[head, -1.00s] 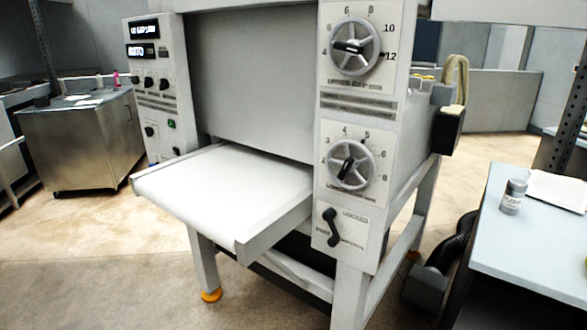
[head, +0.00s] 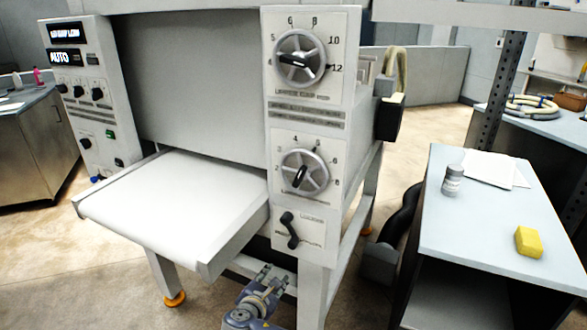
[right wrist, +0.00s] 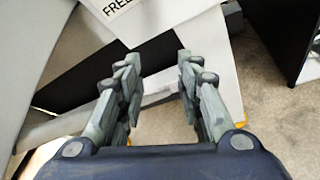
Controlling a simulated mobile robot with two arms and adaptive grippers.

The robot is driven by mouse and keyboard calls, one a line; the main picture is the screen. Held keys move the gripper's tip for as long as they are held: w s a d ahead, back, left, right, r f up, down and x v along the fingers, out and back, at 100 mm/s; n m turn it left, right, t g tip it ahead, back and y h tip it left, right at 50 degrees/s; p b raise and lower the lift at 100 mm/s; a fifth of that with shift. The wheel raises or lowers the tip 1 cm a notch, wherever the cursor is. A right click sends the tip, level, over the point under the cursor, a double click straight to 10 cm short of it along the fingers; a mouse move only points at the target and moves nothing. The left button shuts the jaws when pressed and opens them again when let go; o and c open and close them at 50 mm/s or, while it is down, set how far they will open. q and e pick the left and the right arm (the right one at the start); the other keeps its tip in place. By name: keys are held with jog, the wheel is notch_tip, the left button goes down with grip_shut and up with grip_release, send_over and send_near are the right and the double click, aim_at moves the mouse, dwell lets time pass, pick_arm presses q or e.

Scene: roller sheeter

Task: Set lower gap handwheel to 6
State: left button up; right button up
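The lower gap handwheel (head: 304,174) is a grey spoked wheel with a black handle, on the machine's right front column in the head view. A numbered dial surrounds it, and the black handle points to the lower left. A similar upper handwheel (head: 299,58) sits above it. A black lock lever (head: 289,229) is below it. My right gripper (head: 267,274) is at the bottom of the head view, below the lever and apart from the wheel. In the right wrist view its two fingers (right wrist: 157,85) are spread with nothing between them. My left gripper is out of view.
The white conveyor bed (head: 170,200) juts out left of the column. A side table (head: 480,225) at the right holds a small jar (head: 452,180), papers and a yellow sponge (head: 528,242). A control panel (head: 88,100) stands at the far left.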

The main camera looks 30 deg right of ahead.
notch_tip(320, 180, up, 18)
jog(key=r+t+h+p, duration=0.1)
jog(key=h+p, duration=0.1)
jog(key=h, duration=0.4)
send_near(297, 180)
jog(key=p+x, duration=0.1)
jog(key=x, duration=0.3)
jog(key=p+x, duration=0.1)
jog(key=x, duration=0.3)
jog(key=shift+s+r, duration=0.15)
jog(key=shift+r, duration=0.1)
jog(key=shift+w+d+f+p, duration=0.15)
jog(key=shift+w+d+p, duration=0.25)
jog(key=shift+d, duration=0.25)
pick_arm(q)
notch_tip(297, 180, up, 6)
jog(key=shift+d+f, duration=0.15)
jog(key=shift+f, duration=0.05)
pick_arm(e)
jog(key=shift+c, duration=0.3)
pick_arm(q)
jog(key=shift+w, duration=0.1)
pick_arm(e)
grip_shut()
